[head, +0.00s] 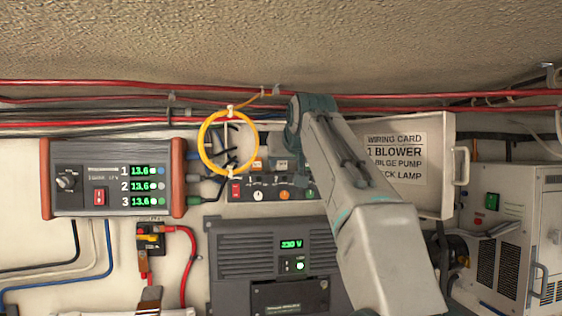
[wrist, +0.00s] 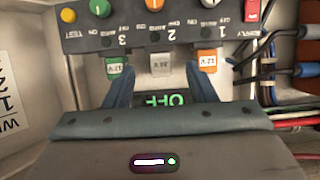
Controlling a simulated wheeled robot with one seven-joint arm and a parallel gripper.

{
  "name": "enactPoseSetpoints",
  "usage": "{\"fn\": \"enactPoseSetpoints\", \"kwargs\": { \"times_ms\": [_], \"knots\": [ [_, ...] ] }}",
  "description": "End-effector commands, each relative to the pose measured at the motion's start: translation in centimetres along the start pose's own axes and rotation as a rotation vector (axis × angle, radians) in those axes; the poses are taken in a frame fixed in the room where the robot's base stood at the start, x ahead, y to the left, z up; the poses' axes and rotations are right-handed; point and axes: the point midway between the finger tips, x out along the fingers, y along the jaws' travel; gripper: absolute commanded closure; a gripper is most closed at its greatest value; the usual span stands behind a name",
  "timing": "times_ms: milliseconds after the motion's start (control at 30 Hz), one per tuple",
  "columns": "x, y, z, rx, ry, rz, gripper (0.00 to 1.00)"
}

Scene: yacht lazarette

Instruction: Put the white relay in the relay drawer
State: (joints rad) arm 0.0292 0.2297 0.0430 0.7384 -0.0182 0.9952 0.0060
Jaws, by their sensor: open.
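The white relay (wrist: 162,65) sits in the middle socket of a dark panel, between a green-labelled relay (wrist: 119,66) and an orange-labelled one (wrist: 207,62). In the head view the white relay (head: 281,165) shows just left of my arm. My gripper (wrist: 160,76) is open and empty in the wrist view, its two blue fingers on either side of the white relay's line. I cannot tell whether the fingers touch anything. In the head view my arm hides the gripper's fingers. I cannot make out the relay drawer for certain in either view.
A yellow cable loop (head: 205,143) hangs left of the relays. An open white door with a wiring card (head: 397,155) stands to the right. A grey 230 V unit (head: 232,262) is below. A green OFF display (wrist: 165,98) shows between my fingers. Cables (wrist: 288,88) run at the right.

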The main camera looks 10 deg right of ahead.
Motion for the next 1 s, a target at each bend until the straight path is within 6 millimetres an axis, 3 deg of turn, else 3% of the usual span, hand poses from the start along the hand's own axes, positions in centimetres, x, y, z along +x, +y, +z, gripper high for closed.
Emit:
{"fn": "enactPoseSetpoints", "kwargs": {
  "times_ms": [433,733,767,900,1000],
  "knots": [
    [5.0,0.0,-2.0,-0.001,-0.002,0.000,0.49],
    [5.7,0.0,-1.8,-0.001,0.001,0.000,0.49],
    [5.7,0.0,-1.8,-0.001,0.001,0.000,0.52],
    [5.6,0.0,-1.8,-0.001,0.001,0.000,0.91],
    [5.6,0.0,-1.8,-0.001,0.001,0.000,1.00]
  ]
}}
